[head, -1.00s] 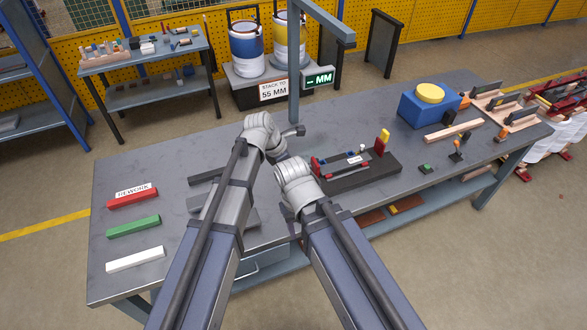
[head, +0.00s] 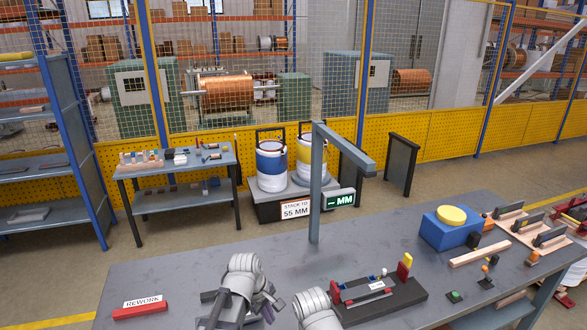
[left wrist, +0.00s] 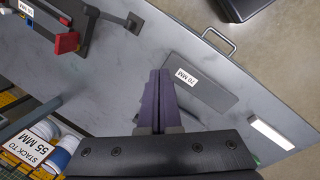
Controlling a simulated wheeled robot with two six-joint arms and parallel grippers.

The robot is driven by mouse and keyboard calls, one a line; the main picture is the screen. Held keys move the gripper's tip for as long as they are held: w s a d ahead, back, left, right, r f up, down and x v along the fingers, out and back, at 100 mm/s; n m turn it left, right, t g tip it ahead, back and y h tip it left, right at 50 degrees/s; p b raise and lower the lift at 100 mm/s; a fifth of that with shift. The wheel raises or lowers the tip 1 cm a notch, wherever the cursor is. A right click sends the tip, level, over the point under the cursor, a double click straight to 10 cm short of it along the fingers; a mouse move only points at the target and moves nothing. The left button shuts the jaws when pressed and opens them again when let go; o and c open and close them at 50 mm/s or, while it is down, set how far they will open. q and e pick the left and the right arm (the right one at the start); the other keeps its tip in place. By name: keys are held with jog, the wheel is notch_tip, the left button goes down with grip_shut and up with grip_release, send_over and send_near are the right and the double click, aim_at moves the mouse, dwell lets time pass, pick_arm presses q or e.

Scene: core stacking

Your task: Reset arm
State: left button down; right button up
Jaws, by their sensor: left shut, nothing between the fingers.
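My left arm's wrist shows at the bottom centre of the head view, with the left gripper (head: 266,304) beside it, low over the grey workbench (head: 160,280). In the left wrist view the two fingers (left wrist: 160,78) are pressed together with nothing between them. They are over the bench beside a dark grey plate (left wrist: 203,88) labelled 70 MM; contact cannot be told. My right wrist shows at the bottom edge of the head view, but its gripper is out of the picture.
A black fixture (head: 411,293) with red and yellow blocks lies right of my arms. A red REWORK bar (head: 140,310) lies at left. A grey post (head: 315,205) with a display stands at the bench's back. A blue box (head: 450,235) with a yellow top stands right. Bare bench lies between.

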pick_arm(q)
jog(key=s+a+f+m+y, duration=0.1)
jog(key=s+a+m+y, duration=0.1)
jog(key=s+a+m, duration=0.75)
jog(key=s+d+f+m+b, duration=0.2)
jog(key=d, duration=0.3)
jog(key=s+d+f+m+g+y+b, duration=0.1)
jog(key=s+d+f+m+b, duration=0.1)
jog(key=d, duration=0.3)
jog(key=shift+f+m+g+b, duration=0.3)
jog(key=shift+f+m+b, duration=0.2)
jog(key=shift+b, duration=0.25)
jog(key=shift+s+d, duration=0.1)
